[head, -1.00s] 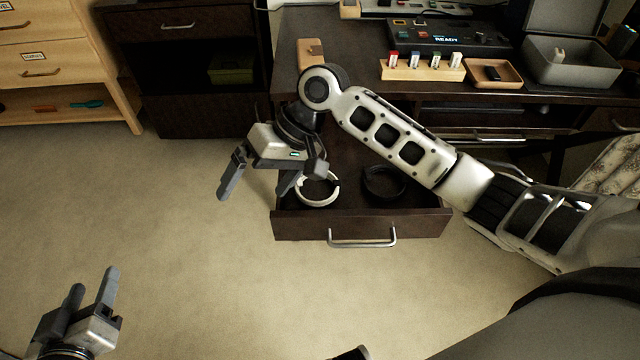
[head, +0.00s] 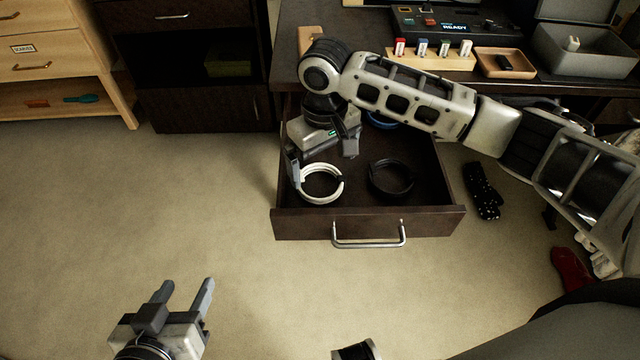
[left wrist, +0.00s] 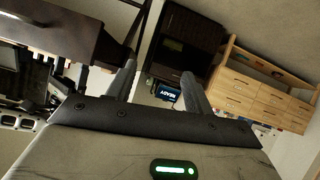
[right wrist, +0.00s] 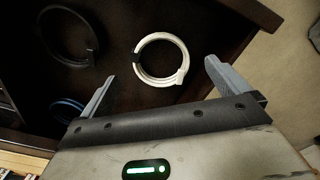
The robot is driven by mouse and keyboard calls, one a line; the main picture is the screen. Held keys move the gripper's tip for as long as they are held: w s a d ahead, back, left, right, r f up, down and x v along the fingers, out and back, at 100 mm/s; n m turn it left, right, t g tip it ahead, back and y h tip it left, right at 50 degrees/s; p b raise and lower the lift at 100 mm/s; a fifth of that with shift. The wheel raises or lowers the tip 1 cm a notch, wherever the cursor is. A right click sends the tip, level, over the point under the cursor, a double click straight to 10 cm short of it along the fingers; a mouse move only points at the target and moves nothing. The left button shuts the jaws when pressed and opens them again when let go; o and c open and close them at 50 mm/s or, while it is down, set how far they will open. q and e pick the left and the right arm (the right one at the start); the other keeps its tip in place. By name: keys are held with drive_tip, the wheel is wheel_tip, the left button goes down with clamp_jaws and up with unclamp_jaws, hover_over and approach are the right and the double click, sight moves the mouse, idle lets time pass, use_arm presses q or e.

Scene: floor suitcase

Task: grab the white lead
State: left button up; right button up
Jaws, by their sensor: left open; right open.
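The white lead (head: 321,198) is a coiled ring with a dark band, lying in the open desk drawer (head: 300,223) at its front left. It also shows in the right wrist view (right wrist: 183,60), ahead of the fingers and apart from them. My right gripper (head: 325,160) is open and empty above the drawer's left part, just behind the white lead. In the right wrist view its two fingers (right wrist: 165,90) stand wide apart with the white lead beyond the gap. My left gripper (head: 187,288) is open and empty over the carpet at the lower left, away from the drawer.
A black coiled lead (head: 391,178) lies right of the white one in the drawer, and a blue one (head: 381,122) lies farther back. Patterned dark fabric (head: 482,190) and a red item (head: 570,268) lie on the floor at the right. The carpet left of the drawer is clear.

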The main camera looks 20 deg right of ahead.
sight(323, 190)
drive_tip(key=shift+w+f+b, duration=0.2)
drive_tip(key=shift+f+b, duration=0.55)
drive_tip(key=shift+f, duration=2.2)
drive_tip(key=c, duration=1)
